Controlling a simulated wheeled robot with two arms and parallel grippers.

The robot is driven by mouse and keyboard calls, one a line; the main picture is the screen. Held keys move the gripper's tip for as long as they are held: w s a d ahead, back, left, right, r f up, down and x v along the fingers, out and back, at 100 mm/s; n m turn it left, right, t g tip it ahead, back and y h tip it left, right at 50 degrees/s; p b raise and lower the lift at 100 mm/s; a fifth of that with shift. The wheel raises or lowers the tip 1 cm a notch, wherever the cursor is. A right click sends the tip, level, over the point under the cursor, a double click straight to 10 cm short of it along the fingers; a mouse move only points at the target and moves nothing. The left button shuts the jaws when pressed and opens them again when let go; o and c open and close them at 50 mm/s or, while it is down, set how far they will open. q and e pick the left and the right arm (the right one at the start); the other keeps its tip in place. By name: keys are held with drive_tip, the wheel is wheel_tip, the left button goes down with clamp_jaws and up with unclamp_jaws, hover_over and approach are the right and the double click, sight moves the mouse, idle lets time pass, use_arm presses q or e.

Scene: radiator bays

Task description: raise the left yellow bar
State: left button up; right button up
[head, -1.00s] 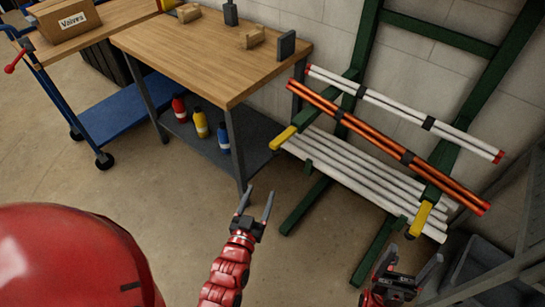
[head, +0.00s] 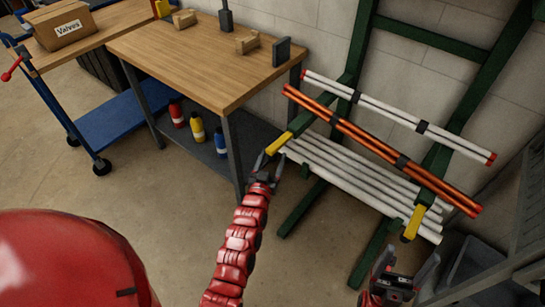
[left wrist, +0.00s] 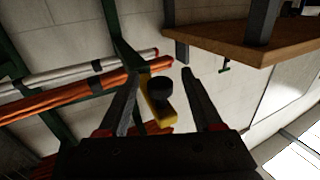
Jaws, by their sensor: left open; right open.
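The left yellow bar (head: 279,143) sticks out from the left post of the green rack, left of the white pipes. My left gripper (head: 271,158) is open and empty just in front of and below its near end. In the left wrist view the yellow bar (left wrist: 158,117) with a dark round end shows between the open fingers (left wrist: 159,74); I cannot tell whether they touch it. The right yellow bar (head: 414,223) is on the other post. My right gripper (head: 402,262) is open below it, near the bottom right.
The green rack (head: 361,70) holds orange pipes (head: 375,144) and white pipes (head: 455,141) above, and several white pipes (head: 360,185) lower down. A wooden workbench (head: 200,55) stands close to its left. The floor in front is clear.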

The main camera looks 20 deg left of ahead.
use_arm(q)
drive_tip(key=shift+w, duration=0.1)
clamp_jaws()
idle(0.3)
idle(1.1)
